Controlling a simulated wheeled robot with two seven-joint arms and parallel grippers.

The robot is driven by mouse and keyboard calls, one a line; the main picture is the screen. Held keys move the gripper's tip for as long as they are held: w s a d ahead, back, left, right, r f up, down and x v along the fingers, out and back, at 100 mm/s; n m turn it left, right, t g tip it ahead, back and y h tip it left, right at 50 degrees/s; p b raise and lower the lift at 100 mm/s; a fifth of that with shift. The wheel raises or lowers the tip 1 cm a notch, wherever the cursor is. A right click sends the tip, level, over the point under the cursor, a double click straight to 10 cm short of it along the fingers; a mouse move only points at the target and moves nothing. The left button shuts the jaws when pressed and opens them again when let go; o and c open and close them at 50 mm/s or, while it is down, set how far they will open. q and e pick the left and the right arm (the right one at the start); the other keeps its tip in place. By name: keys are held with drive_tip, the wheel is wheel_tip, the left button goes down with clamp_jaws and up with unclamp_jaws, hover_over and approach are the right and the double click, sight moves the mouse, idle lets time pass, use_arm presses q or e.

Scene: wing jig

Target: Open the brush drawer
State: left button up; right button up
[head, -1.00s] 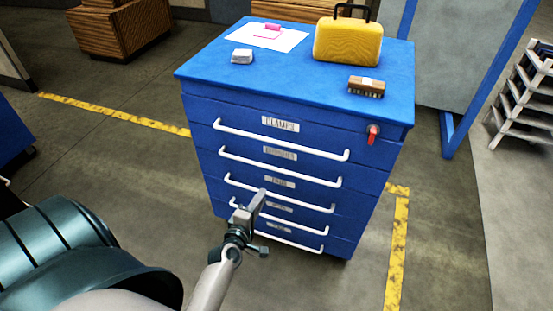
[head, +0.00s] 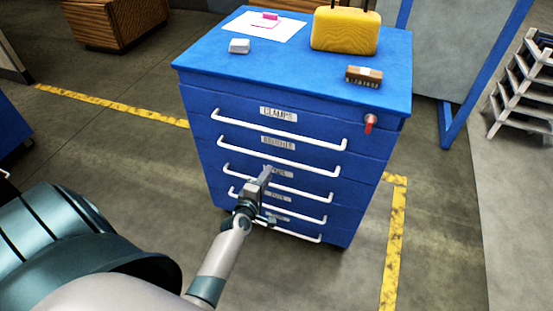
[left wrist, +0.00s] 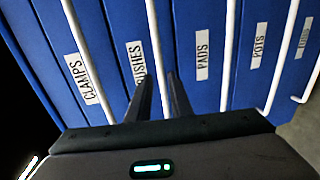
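The blue drawer cabinet (head: 205,120) has several stacked drawers with white bar handles. The brush drawer is second from the top, with its label (head: 278,143) and handle (head: 300,163); it is shut. In the left wrist view the BRUSHES label (left wrist: 135,62) is partly covered by a finger, and the brush drawer handle (left wrist: 154,40) runs down between the fingertips. My left gripper (head: 267,171) is in front of the cabinet, just below that handle in the head view. It also shows in the left wrist view (left wrist: 160,78), fingers apart. I cannot tell whether they touch the handle. My right gripper is out of view.
On the cabinet top are a yellow case (head: 345,32), a brush (head: 364,75), a white block (head: 239,46) and paper (head: 262,27) with a pink item. A red key or latch (head: 370,122) sits at the top right. Floor around the cabinet is clear.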

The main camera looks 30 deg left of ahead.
sight(276, 159)
use_arm(q)
drive_tip(key=x, duration=1)
drive_tip(key=shift+w+a+f+b, duration=0.1)
drive_tip(key=shift+b, duration=0.2)
drive_tip(key=shift+c, duration=0.6)
clamp_jaws()
